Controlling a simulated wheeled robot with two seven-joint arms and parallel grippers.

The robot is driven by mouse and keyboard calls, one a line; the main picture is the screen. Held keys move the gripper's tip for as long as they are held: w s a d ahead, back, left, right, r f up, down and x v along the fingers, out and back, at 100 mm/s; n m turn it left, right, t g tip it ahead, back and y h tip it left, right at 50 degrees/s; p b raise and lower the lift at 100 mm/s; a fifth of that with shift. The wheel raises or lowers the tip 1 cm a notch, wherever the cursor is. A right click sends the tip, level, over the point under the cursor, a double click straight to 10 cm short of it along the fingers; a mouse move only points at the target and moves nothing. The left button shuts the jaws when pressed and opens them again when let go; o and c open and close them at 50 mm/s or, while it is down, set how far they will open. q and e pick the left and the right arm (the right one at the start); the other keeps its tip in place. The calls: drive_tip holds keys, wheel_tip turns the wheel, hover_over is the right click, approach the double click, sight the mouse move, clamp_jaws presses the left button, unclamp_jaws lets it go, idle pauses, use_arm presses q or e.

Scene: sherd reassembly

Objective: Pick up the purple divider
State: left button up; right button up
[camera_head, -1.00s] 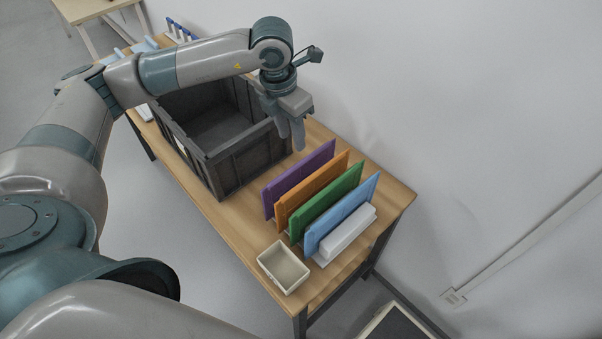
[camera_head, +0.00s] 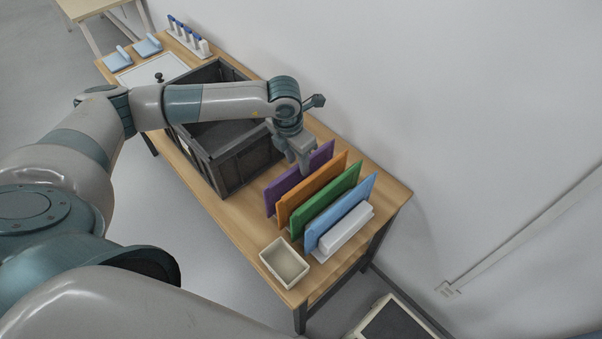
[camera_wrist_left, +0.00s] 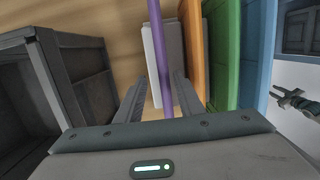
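The purple divider (camera_head: 286,188) stands upright at the crate end of a row of coloured dividers on the table. My left gripper (camera_head: 304,166) is at its top edge in the head view. In the left wrist view the purple divider (camera_wrist_left: 158,60) shows edge-on as a thin strip running between the two fingers of the left gripper (camera_wrist_left: 158,98). The fingers are open, with a gap on each side of the divider. My right gripper is not in view.
Orange (camera_head: 308,196), green (camera_head: 325,205) and blue (camera_head: 342,215) dividers stand close beside the purple one, in a white rack (camera_head: 343,236). A dark crate (camera_head: 235,165) stands on the other side. A small cream box (camera_head: 284,262) sits at the table's near edge.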

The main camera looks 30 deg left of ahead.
sight(301, 178)
use_arm(q)
drive_tip(key=shift+w+d+f+p, duration=0.1)
drive_tip(key=shift+d+f+p, duration=0.2)
drive_tip(key=shift+f+p, duration=0.45)
drive_tip(key=f, duration=0.1)
drive_tip(key=f+p, duration=0.2)
drive_tip(key=shift+w+d+f, duration=0.25)
drive_tip(key=shift+w+f, duration=0.05)
drive_tip(key=shift+w, duration=0.1)
clamp_jaws()
